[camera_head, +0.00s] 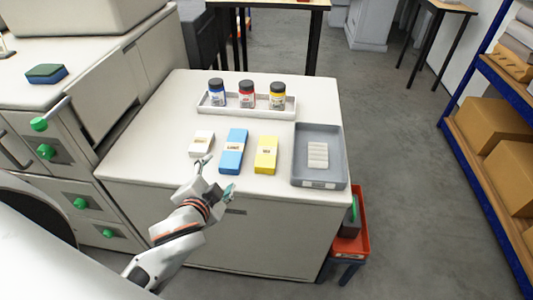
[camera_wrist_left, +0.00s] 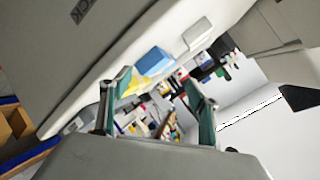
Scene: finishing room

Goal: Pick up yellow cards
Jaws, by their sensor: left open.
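The yellow card pack (camera_head: 266,155) lies on the white cabinet top, to the right of a blue pack. In the left wrist view the yellow pack (camera_wrist_left: 134,86) shows between the fingers, nearer the left finger. My left gripper (camera_head: 218,174) is open and empty at the front edge of the cabinet top, in front of the white and blue packs, to the left of the yellow pack and apart from it. Its two fingers (camera_wrist_left: 156,90) also show in the left wrist view. My right gripper is in neither view.
The blue pack (camera_head: 234,146) and a white pack (camera_head: 202,138) lie beside the yellow one. Behind stands a white tray (camera_head: 206,109) with three ink jars. A grey tray (camera_head: 305,139) with a pale block is at the right. An orange bin (camera_head: 360,242) stands below.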

